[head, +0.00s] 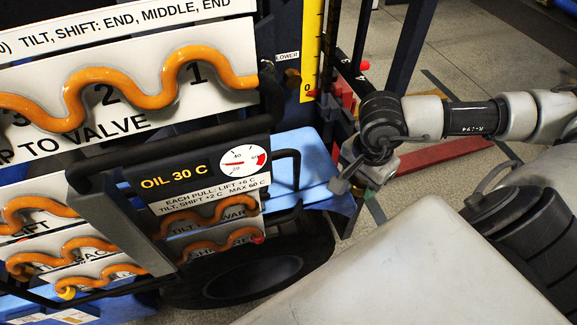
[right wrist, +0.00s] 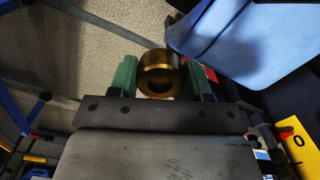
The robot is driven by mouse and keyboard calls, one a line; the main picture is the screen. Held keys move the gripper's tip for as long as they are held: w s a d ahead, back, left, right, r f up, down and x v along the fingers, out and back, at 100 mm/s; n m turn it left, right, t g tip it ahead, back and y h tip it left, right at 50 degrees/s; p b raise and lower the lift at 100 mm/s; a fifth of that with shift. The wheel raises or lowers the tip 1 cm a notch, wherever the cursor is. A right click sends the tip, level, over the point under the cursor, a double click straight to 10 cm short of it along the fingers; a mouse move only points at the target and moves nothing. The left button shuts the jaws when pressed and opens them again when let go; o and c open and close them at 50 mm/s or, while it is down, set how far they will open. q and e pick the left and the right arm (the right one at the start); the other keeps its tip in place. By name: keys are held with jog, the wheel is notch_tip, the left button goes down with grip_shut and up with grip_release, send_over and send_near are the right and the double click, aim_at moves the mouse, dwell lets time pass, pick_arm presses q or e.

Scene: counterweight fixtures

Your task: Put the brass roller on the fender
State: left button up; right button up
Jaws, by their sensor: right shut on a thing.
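The brass roller (right wrist: 158,66) is a short, hollow gold-coloured cylinder in the right wrist view, its open end towards the camera. My right gripper (right wrist: 161,80) is shut on it, with a green finger pad on each side. In the head view my right gripper (head: 358,188) is beside the right edge of the blue fender (head: 300,165); I cannot make out the roller there. The fender also shows in the right wrist view (right wrist: 245,40), to the upper right of the roller, with floor visible between them. My left gripper is not in view.
A black tyre (head: 318,245) sits below the fender. A black handle (head: 290,155) and the oil gauge panel (head: 205,175) stand left of it. A yellow scale (head: 312,45) and dark posts rise behind. Grey floor (head: 450,60) is open at the back right.

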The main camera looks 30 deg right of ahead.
send_near(290, 175)
jog(key=shift+s+d+p, duration=0.15)
jog(key=shift+s+p, duration=0.15)
jog(key=shift+s, duration=0.15)
jog(key=shift+w+a+f, duration=0.25)
jog(key=shift+w, duration=0.2)
notch_tip(290, 175, down, 2)
jog(key=shift+s+d+f, duration=0.1)
jog(key=shift+f, duration=0.1)
notch_tip(290, 175, down, 4)
jog(key=shift+r+b, duration=0.15)
jog(key=shift+b, duration=0.45)
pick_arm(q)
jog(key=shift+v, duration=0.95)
pick_arm(e)
jog(key=shift+f, duration=0.25)
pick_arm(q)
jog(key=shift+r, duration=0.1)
pick_arm(e)
jog(key=shift+f, duration=0.1)
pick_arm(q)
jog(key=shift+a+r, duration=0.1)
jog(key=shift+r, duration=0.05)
pick_arm(e)
jog(key=o, duration=1.2)
jog(key=shift+c, duration=0.2)
